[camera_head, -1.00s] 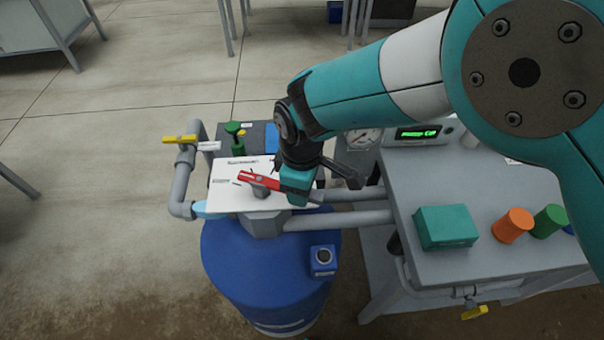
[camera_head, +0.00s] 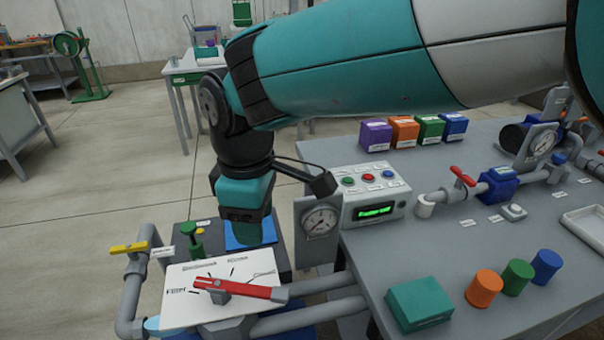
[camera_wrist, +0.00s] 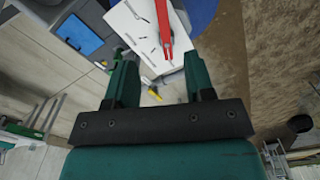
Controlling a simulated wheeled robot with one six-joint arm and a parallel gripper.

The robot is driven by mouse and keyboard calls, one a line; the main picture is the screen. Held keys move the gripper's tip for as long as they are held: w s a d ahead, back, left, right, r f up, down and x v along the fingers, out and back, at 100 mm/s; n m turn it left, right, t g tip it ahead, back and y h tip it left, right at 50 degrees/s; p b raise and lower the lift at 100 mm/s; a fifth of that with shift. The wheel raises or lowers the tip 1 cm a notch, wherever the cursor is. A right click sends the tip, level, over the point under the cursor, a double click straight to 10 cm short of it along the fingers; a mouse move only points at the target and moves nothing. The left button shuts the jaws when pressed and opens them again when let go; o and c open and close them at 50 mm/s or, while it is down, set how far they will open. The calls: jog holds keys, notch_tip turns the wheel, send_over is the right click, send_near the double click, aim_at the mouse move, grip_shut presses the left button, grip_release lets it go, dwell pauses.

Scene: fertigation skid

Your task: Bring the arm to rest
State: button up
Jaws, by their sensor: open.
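My gripper (camera_head: 254,238) hangs fingers down in the head view, behind and above a red valve handle (camera_head: 240,290). The handle lies across a white label plate (camera_head: 185,317). Its left end is close to the word "Filter" and its longer end reaches to the right. In the wrist view my gripper (camera_wrist: 162,80) has its two teal fingers spread with nothing between them. The red handle (camera_wrist: 164,30) shows beyond the fingertips, apart from them. My arm stretches in from the upper right, still bent over the skid.
A gauge (camera_head: 320,221) and a control box (camera_head: 375,197) stand close right of my gripper. A green valve (camera_head: 191,236) and yellow-handled pipe (camera_head: 129,249) are left. The bench (camera_head: 455,255) holds a teal box (camera_head: 419,304) and coloured caps. Open floor lies left.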

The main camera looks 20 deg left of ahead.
jog(key=w+d+r+m+y, duration=0.1)
jog(key=w+d+r+m, duration=0.15)
jog(key=d, duration=0.55)
jog(key=w+d+r+m, duration=0.1)
jog(key=d+r+m, duration=0.25)
jog(key=d, duration=0.45)
jog(key=s+d+m+y, duration=0.1)
jog(key=s+d+m, duration=0.2)
jog(key=s+d, duration=0.3)
jog(key=s+d+m+y, duration=0.2)
jog(key=s+d+m, duration=0.2)
jog(key=d, duration=0.7)
jog(key=shift+s, duration=1.05)
